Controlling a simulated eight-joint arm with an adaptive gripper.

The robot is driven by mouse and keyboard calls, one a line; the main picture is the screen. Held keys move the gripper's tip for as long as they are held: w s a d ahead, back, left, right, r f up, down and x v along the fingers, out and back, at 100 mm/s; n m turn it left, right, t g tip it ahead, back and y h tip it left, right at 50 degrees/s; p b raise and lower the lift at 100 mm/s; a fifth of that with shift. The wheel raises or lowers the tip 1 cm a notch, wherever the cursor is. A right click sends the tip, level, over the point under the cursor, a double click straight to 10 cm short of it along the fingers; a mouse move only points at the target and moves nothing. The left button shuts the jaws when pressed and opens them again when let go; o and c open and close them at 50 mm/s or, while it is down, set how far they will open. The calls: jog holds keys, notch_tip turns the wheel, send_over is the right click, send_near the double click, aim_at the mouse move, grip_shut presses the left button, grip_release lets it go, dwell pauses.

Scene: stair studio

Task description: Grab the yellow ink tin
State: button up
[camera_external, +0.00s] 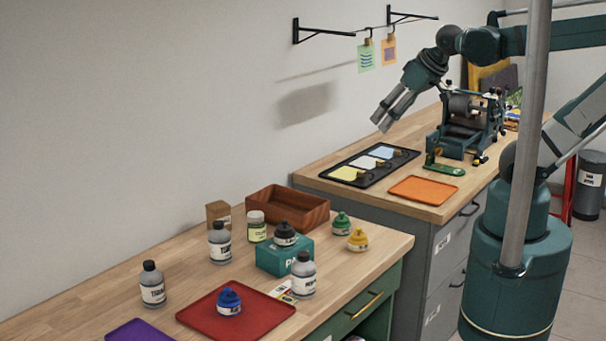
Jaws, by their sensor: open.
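The yellow ink tin (357,240) is a small, squat yellow pot with a pale label. It stands upright near the right end of the lower wooden bench (385,247). A similar green tin (341,223) stands just behind it to the left. My gripper (381,121) is open and empty, up in the air over the far counter. It points down to the left, well above and apart from the yellow tin.
A teal box (284,257) with a black tin (285,233) on top stands left of the yellow tin. A grey bottle (303,275) is in front. Behind is a wooden tray (288,208). A blue tin (229,301) sits on a red tray (270,314). A press (464,125) stands on the far counter.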

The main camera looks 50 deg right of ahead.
jog(key=shift+f, duration=0.1)
jog(key=m+g+b, duration=0.7)
jog(key=m+b, duration=0.2)
jog(key=m, duration=0.9)
send_over(358, 227)
notch_tip(358, 227, down, 28)
jog(key=shift+w+d+r, duration=0.1)
jog(key=shift+f+m, duration=0.5)
jog(key=shift+f, duration=0.1)
jog(key=shift+f+b, duration=0.3)
jog(key=shift+f, duration=0.9)
jog(key=shift+f, duration=0.15)
